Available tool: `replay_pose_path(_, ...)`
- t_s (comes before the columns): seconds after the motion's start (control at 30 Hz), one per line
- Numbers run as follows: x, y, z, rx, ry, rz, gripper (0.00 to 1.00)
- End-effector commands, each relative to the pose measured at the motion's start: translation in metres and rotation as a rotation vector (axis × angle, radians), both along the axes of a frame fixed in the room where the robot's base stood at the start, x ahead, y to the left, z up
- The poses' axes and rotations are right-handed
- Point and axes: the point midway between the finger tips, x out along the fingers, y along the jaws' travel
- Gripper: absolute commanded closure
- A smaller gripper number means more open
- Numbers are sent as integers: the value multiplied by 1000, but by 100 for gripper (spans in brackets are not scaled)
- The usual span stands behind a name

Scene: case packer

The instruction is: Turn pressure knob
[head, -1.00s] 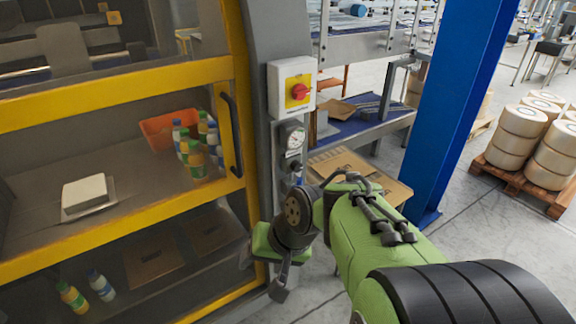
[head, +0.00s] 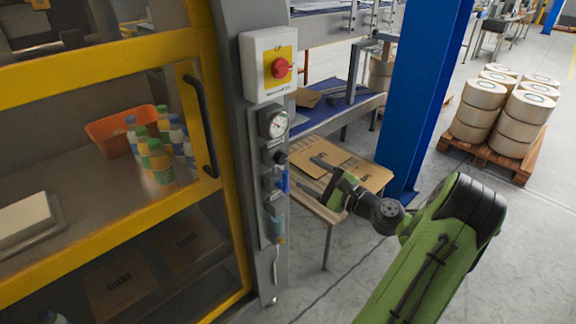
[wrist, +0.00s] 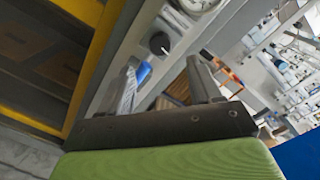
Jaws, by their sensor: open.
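The pressure unit is on the grey machine post. It has a round gauge (head: 272,123) at the top and a black knob (head: 280,157) just below it. A blue lever (head: 283,182) and a clear bowl lie under the knob. My gripper (head: 314,176) is open and empty, to the right of the post, with its fingers pointing left toward it. In the wrist view the black knob (wrist: 159,43) and the blue lever (wrist: 143,73) show between and beyond the open fingers (wrist: 165,80). The gauge (wrist: 196,5) is cut off at the top edge. No finger visibly touches the knob.
A red switch (head: 281,68) on a yellow plate sits above the gauge. The yellow-framed door with its dark handle (head: 201,125) is left of the post. A table with cardboard (head: 340,163) and a blue pillar (head: 415,100) stand behind my gripper.

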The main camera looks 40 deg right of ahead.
Motion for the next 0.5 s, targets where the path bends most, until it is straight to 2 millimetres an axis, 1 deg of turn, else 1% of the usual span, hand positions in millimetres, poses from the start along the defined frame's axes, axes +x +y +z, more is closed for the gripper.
replay_pose_path(0.03,13,3,-1,-4,-2,6,36)
replay_pose_path(0.1,31,4,-1,-5,-2,6,36)
replay_pose_path(0.23,59,7,-1,-4,-2,4,36)
replay_pose_path(0.3,70,7,-1,-3,1,4,36)
replay_pose_path(0.4,80,8,-1,-2,1,2,36)
replay_pose_path(0.5,83,7,0,-2,1,1,36)
